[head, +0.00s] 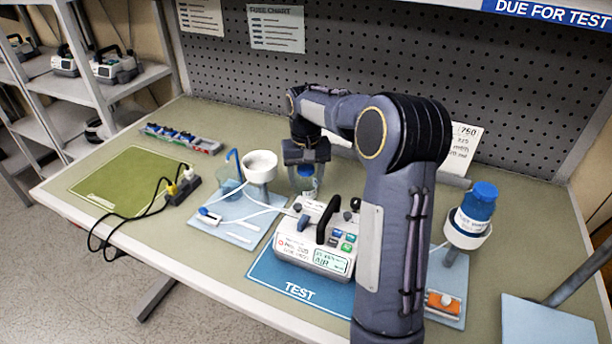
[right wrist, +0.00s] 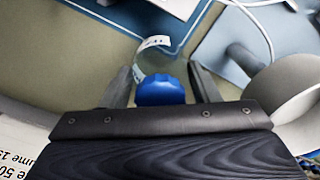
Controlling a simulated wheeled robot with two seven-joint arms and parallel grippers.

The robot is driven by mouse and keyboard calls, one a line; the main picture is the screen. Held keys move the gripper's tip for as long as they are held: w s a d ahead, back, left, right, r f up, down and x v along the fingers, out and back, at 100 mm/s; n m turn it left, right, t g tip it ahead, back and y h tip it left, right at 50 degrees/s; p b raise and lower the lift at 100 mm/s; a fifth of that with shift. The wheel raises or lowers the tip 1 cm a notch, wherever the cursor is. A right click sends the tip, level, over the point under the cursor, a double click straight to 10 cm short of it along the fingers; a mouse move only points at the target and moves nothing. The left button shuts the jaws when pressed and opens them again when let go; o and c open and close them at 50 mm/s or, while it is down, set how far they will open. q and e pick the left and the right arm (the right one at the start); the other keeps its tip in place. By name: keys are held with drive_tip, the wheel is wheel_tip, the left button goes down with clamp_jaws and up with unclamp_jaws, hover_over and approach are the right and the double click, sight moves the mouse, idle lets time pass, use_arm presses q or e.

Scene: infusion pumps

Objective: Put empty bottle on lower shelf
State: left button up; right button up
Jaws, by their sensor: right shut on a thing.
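My right gripper (head: 307,172) is shut on a small bottle (head: 306,184) behind the pump. The bottle looks clear, with a blue cap. In the right wrist view the blue cap (right wrist: 160,90) sits between the two fingers, with a pale label strip beyond it. The bottle looks upright; I cannot tell whether its base touches the bench. The rack at far left has a lower shelf (head: 76,149) with a dark item on it and an upper shelf (head: 140,78) with pumps. My left gripper is not in view.
A pump (head: 318,243) stands on the blue TEST mat (head: 272,272), just in front of the bottle. A white cup (head: 261,164) and a clear beaker (head: 229,180) stand to the left.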

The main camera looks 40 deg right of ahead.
drive_tip(key=o, duration=1)
drive_tip(key=shift+f, duration=0.1)
